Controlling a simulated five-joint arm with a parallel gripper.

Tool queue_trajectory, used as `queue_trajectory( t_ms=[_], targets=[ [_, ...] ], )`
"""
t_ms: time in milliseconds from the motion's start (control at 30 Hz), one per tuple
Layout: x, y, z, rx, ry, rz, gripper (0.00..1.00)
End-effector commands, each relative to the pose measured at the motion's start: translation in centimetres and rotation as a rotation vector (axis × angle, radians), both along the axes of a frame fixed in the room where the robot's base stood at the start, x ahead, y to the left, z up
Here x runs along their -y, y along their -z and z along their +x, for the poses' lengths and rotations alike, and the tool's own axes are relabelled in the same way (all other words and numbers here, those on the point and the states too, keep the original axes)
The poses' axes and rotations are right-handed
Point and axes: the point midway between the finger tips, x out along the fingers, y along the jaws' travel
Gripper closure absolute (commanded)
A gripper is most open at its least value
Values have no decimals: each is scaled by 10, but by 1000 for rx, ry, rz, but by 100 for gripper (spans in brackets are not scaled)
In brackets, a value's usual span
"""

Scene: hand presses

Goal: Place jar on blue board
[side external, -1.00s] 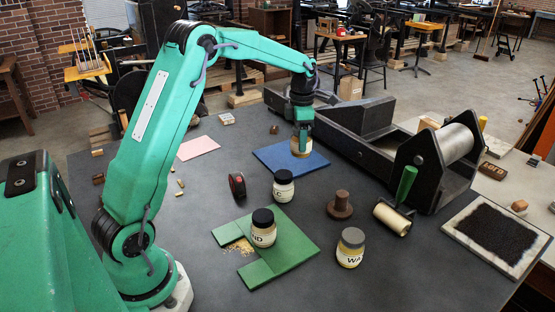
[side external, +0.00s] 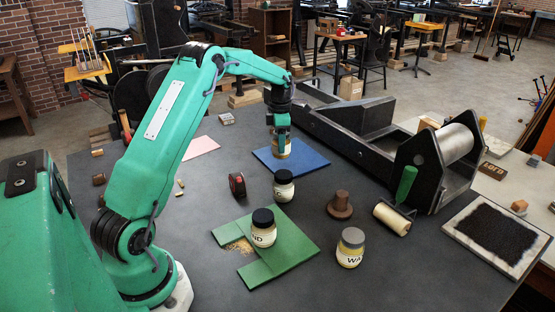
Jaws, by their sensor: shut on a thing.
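My gripper (side external: 281,134) points down over the blue board (side external: 308,162) and is shut on a jar (side external: 281,151) with a yellowish lower part. The jar's upper part is hidden by my gripper. It appears upright over the back left part of the board; whether its base touches the board I cannot tell. A white jar with a black lid (side external: 284,189) stands on the table just in front of the blue board. Another black-lidded jar (side external: 263,233) stands on the green board (side external: 290,243). A jar with a grey lid (side external: 350,252) stands to the right of the green board.
A brown knobbed piece (side external: 340,205) and a green-handled roller (side external: 393,217) lie to the right. A large dark press (side external: 400,160) borders the blue board's right side. A pink sheet (side external: 200,147) lies at the back left.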

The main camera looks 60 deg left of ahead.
Motion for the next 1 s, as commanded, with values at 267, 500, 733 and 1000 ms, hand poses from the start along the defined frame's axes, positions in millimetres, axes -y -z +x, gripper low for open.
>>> queue_trajectory(
  t_ms=[267,500,733,1000],
  targets=[
    [0,17,0,-2,0,-1,74],
    [1,39,0,0,0,-1,74],
    [1,40,0,0,0,1,74],
    [1,43,0,0,0,0,37]
  ],
)
